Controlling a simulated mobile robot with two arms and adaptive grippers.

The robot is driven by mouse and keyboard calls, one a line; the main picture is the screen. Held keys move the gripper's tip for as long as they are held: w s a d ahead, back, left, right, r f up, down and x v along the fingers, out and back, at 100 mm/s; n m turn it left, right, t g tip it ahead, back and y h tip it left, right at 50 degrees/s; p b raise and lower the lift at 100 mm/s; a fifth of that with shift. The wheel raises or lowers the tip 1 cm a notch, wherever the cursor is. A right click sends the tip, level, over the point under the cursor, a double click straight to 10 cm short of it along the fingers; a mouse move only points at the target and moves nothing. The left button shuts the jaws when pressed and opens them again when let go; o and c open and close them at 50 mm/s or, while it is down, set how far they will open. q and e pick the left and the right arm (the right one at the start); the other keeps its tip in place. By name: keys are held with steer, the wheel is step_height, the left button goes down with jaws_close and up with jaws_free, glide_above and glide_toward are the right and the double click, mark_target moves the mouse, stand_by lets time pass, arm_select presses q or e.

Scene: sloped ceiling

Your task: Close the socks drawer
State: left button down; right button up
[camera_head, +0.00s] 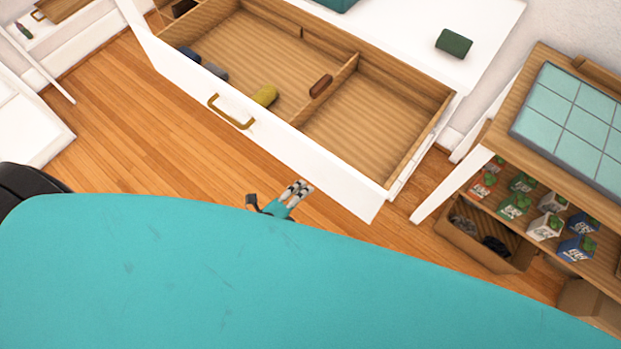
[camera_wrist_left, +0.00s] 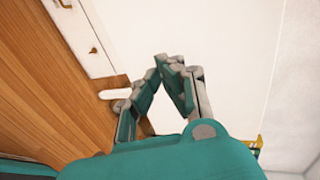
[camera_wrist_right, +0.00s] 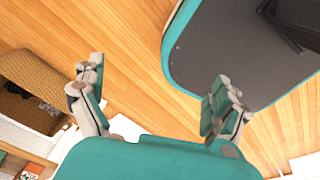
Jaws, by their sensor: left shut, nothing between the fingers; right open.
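The socks drawer (camera_head: 300,164) is pulled open, with a white front, a wooden inside and a brass handle (camera_head: 229,112). Inside lie a yellow-green rolled sock (camera_head: 264,96), a brown one (camera_head: 320,86) and dark and grey-blue ones (camera_head: 213,71) at the left, with a divider between sections. My left gripper (camera_head: 301,187) is at the front panel's lower edge, right of the handle; I cannot tell whether it touches. In the left wrist view its fingertips (camera_wrist_left: 172,62) meet with nothing between. My right gripper (camera_wrist_right: 157,78) is open and empty above the floor; the head view does not show it.
A dark green item (camera_head: 454,43) lies on the white top behind the drawer. Wooden floor (camera_head: 140,125) is clear before the drawer.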

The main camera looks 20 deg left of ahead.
mark_target(317, 175)
arm_select(q)
steer(key=shift+w+d+r, duration=0.1)
steer(key=shift+w+d, duration=0.1)
steer(key=shift+w, duration=0.4)
steer(key=shift+w+d+r, duration=0.1)
steer(key=shift+w+d, duration=0.1)
steer(key=shift+w, duration=0.4)
steer(key=shift+w+d+f, duration=0.15)
steer(key=shift+w, duration=0.25)
arm_select(e)
steer(key=shift+s+d+r, duration=0.25)
steer(key=shift+d+r, duration=0.1)
steer(key=shift+r, duration=0.05)
steer(key=shift+a, duration=0.1)
